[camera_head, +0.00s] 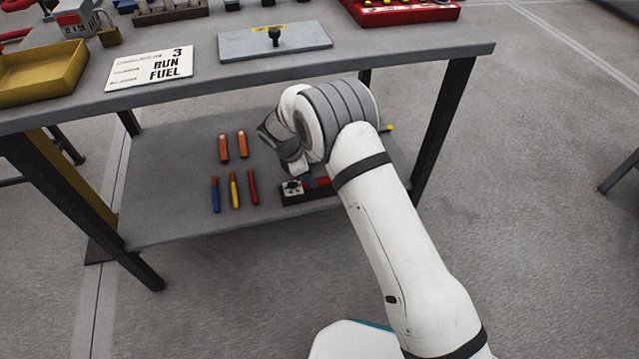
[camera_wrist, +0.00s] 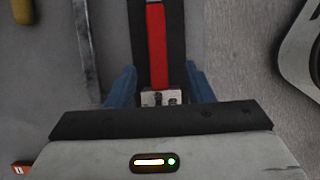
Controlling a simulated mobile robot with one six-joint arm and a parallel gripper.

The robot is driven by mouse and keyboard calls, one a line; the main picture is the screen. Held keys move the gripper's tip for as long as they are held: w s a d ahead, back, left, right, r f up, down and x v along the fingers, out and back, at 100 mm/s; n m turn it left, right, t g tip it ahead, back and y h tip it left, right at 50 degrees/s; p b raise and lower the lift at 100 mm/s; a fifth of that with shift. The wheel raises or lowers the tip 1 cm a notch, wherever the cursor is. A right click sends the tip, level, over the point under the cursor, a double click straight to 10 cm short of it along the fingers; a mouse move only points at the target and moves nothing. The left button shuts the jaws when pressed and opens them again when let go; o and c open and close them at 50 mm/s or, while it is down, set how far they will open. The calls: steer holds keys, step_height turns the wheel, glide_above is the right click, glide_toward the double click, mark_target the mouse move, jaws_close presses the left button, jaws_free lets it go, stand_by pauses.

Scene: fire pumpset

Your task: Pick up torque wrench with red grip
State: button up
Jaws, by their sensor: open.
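The torque wrench's red grip (camera_wrist: 157,45) lies lengthwise on a black strip or holder (camera_wrist: 175,35) in the wrist view. A small pale metal block (camera_wrist: 160,97) shows at its near end. My gripper (camera_wrist: 161,82) is open, with one blue finger on each side of the black strip and a gap to the red grip. I cannot tell how far above it the fingers are. In the head view, the red grip (camera_head: 320,182) and black holder (camera_head: 300,196) show on the lower shelf, partly hidden by my arm; the fingers are hidden there.
The lower shelf (camera_head: 165,185) also holds screwdrivers (camera_head: 234,190) and two orange-handled tools (camera_head: 233,146). The tabletop (camera_head: 350,52) overhangs it, with dark legs (camera_head: 445,130) at the sides. In the wrist view, a long metal bar (camera_wrist: 86,45) lies left of the grip.

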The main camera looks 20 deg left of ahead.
mark_target(317, 182)
steer(key=b+x, duration=0.2)
steer(key=x, duration=0.3)
steer(key=shift+w+d, duration=0.15)
steer(key=shift+d, duration=0.05)
jaws_close()
steer(key=shift+r, duration=0.1)
